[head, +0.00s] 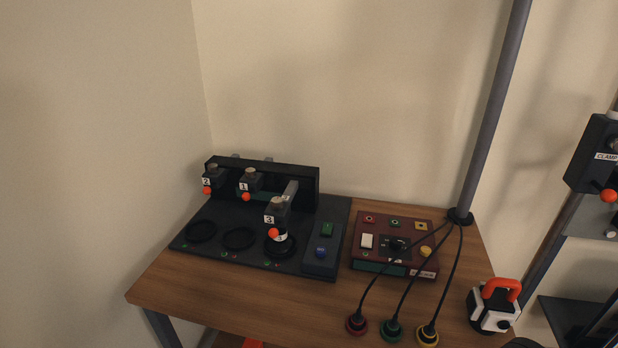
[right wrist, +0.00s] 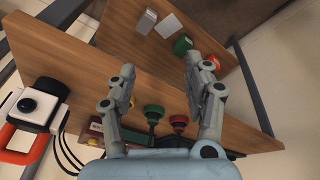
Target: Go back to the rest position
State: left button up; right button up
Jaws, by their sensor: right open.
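My right gripper (right wrist: 159,68) shows only in the right wrist view. Its two grey fingers are spread apart with nothing between them, above the wooden tabletop (right wrist: 75,60). Past the fingers are a green plug (right wrist: 153,114) and a red plug (right wrist: 178,121), apart from the fingertips as far as I can tell. Neither of my grippers shows in the head view, and my left gripper is in neither view.
A black station (head: 215,255) with numbered units stands left on the table. A white-black device (head: 492,310) with an orange handle sits at the right edge. A grey pole (head: 490,110) rises behind.

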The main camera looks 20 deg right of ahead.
jog(key=s+d+f+g+b, duration=0.1)
jog(key=s+f+b, duration=0.25)
jog(key=f, duration=0.75)
jog(key=s+f+b, duration=0.3)
jog(key=s+f, duration=0.1)
jog(key=f, duration=0.8)
jog(key=s+f+g+b, duration=0.1)
jog(key=s+f+b, duration=0.5)
jog(key=s+f, duration=0.8)
jog(key=shift+d+f, duration=0.4)
jog(key=shift+f, duration=0.25)
